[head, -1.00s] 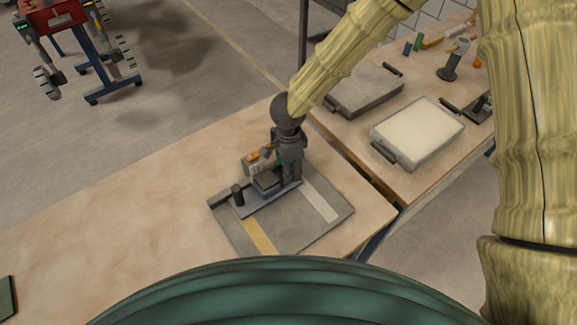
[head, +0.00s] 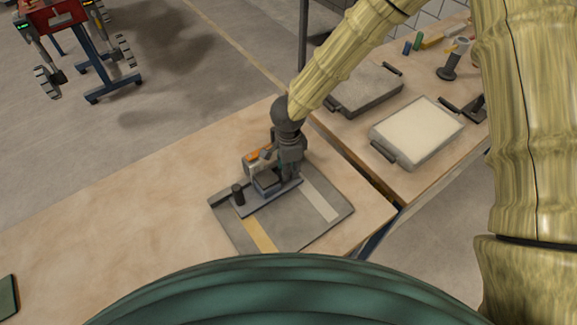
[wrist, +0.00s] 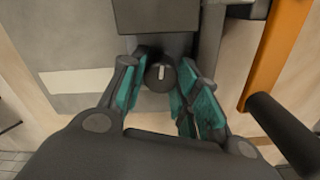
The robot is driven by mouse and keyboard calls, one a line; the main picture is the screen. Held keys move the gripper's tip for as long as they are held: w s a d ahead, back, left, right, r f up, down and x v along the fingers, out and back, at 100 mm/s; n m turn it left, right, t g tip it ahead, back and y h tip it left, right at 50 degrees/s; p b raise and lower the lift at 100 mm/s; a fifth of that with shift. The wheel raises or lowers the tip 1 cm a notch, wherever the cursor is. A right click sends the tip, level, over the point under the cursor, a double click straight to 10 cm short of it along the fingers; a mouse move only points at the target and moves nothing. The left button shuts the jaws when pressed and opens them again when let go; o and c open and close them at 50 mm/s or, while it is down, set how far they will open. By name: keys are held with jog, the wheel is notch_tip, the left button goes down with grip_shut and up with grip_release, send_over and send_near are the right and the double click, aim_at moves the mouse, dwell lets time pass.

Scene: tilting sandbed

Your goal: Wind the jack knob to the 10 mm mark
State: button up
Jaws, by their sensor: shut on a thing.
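The jack knob (wrist: 161,74) is a dark round knob with a pale pointer line, seen from above in the wrist view. My gripper (wrist: 160,88) has its teal-padded fingers on both sides of the knob and is shut on it. In the head view my gripper (head: 291,172) points down at the jack (head: 266,181) on the grey plate, and it hides the knob there. The pointer line runs roughly up and down in the wrist view. I cannot read any millimetre scale or the 10 mm mark.
The grey base plate (head: 290,233) lies on the wooden bench and carries a yellow strip (head: 259,236) and a pale strip (head: 321,201). A short black post (head: 238,194) stands beside the jack. A white-filled tray (head: 416,130) and a grey tray (head: 364,88) stand on the neighbouring bench.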

dwell(0.3)
jog(key=o, duration=1)
notch_tip(320, 180, up, 12)
dwell(0.5)
